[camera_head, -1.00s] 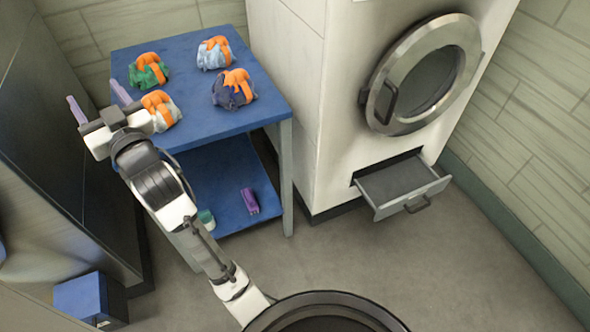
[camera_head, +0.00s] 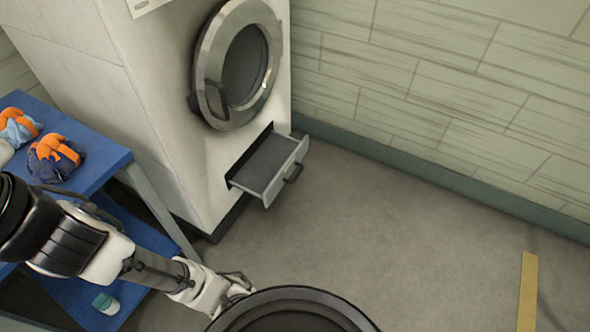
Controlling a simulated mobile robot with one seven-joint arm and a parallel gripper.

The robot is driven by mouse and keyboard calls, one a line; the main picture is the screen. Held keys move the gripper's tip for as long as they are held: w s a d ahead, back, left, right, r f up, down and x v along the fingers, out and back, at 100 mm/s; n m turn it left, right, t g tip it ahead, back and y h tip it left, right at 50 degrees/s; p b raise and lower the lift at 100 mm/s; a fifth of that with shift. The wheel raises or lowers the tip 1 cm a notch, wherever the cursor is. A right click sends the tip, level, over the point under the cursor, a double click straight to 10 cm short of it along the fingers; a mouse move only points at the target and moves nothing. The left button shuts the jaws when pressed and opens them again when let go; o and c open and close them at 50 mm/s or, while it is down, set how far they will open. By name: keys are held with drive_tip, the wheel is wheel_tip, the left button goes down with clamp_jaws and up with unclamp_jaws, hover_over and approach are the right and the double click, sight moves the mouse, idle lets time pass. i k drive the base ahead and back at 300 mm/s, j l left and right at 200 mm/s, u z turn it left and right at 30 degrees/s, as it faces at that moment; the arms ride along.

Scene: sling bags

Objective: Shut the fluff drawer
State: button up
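The fluff drawer (camera_head: 268,166) is a shallow grey tray low in the front of the white dryer (camera_head: 150,90). It stands pulled out, with a dark handle (camera_head: 293,174) on its pale front. The dryer's round door (camera_head: 240,65) above it looks closed.
A blue table (camera_head: 100,155) stands left of the dryer, with orange-strapped bags (camera_head: 55,158) on top. A white and green container (camera_head: 105,303) is on its lower shelf. Grey floor (camera_head: 370,230) is clear before the drawer. A yellow strip (camera_head: 527,290) lies at right.

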sight(266, 172)
drive_tip(key=i+l+z, duration=0.35)
drive_tip(key=i+l, duration=0.35)
